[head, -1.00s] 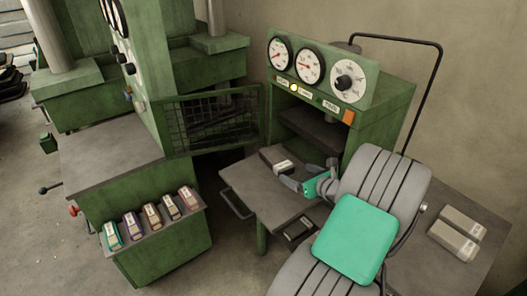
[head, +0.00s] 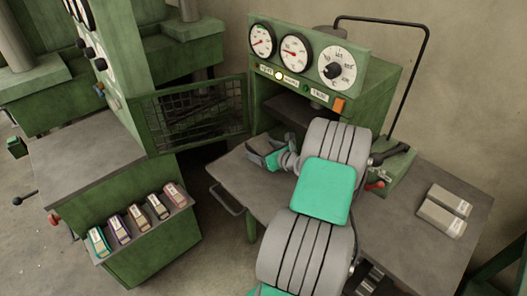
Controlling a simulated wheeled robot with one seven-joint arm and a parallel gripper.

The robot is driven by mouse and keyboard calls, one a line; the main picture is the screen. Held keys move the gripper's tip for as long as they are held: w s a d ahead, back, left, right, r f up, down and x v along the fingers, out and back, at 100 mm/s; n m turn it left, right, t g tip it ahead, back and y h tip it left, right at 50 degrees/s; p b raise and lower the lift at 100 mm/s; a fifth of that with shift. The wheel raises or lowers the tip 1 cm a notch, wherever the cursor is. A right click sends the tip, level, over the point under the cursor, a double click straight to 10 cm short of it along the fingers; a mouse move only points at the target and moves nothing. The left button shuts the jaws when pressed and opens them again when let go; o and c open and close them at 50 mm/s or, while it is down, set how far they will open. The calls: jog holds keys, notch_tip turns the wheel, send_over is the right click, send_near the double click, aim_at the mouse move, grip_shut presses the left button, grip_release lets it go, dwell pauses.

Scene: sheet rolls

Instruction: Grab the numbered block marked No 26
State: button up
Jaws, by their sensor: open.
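Several small numbered blocks (head: 137,217) with coloured tops and pale labels stand in a row on the ledge of the left green cabinet. Their numbers are too small to read, so I cannot tell which is No 26.
Two pale labelled blocks (head: 444,210) lie on the right of the table. The green press (head: 318,70) with dials stands behind my arm. A mesh guard (head: 192,114) stands open to the left. A black bent rod (head: 425,70) rises at the right. The floor between cabinet and table is clear.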

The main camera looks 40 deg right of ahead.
jog(key=shift+r, duration=0.1)
grip_shut()
dwell(0.8)
